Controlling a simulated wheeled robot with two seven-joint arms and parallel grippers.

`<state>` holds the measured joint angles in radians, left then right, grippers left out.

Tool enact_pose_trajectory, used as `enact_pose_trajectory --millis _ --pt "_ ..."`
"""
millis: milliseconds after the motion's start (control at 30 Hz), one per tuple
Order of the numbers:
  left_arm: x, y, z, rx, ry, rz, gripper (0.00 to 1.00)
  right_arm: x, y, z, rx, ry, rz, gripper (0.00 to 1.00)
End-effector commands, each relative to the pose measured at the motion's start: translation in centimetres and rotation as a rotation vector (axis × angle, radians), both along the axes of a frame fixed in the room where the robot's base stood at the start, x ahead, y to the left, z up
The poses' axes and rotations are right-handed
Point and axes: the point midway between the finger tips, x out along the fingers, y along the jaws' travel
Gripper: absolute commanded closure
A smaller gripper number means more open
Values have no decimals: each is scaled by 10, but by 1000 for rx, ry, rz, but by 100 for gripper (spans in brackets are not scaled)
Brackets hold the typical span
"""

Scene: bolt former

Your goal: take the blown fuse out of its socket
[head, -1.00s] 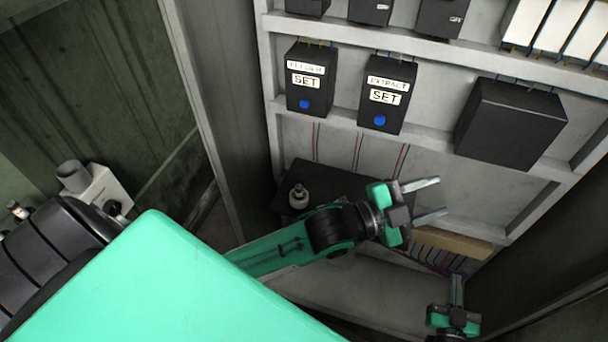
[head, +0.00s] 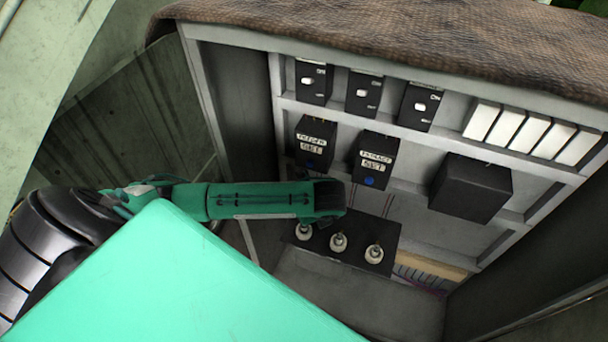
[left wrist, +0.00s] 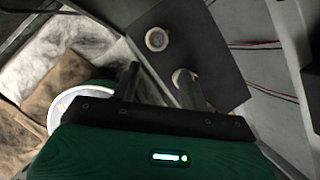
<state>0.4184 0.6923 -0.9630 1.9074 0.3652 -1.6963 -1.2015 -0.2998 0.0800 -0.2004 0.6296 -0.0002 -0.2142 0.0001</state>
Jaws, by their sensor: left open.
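Three pale round fuses stand in a row on a dark socket panel (head: 322,253) in the head view: a left fuse (head: 304,231), a middle fuse (head: 339,242) and a right fuse (head: 374,254). I cannot tell which is blown. In the head view my left arm reaches over the panel's left end, and its fingers are largely hidden. In the left wrist view my left gripper (left wrist: 158,80) is open, with nothing between its fingers. One fuse (left wrist: 157,39) shows beyond the fingertips, apart from them. Another is partly hidden behind the right finger. My right gripper is out of view.
Above the panel are two labelled black boxes, FEEDER (head: 314,143) and EXTRACT (head: 375,160), and several switches. A large black box (head: 470,188) is at the right. The cabinet's side wall (head: 236,110) stands left. A brown cover (head: 400,35) lies on top.

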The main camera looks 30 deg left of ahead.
Motion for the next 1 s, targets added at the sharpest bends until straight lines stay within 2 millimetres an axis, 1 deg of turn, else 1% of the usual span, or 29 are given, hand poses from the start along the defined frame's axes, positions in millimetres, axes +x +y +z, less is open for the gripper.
enact_pose_trajectory --millis 67,133,400,500,733,933,1000 --pt "-1 6 -1 19 14 2 55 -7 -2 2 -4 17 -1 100" --pt "1 10 -10 23 18 3 55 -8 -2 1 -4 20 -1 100" --pt "11 26 -59 19 15 3 55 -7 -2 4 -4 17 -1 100" --pt "14 30 -71 19 14 2 55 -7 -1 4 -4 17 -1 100" --pt "17 34 -84 18 14 2 55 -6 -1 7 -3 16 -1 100" --pt "22 40 -108 18 15 2 55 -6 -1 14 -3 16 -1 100" --pt "24 43 -117 19 14 2 55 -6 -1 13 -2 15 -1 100"
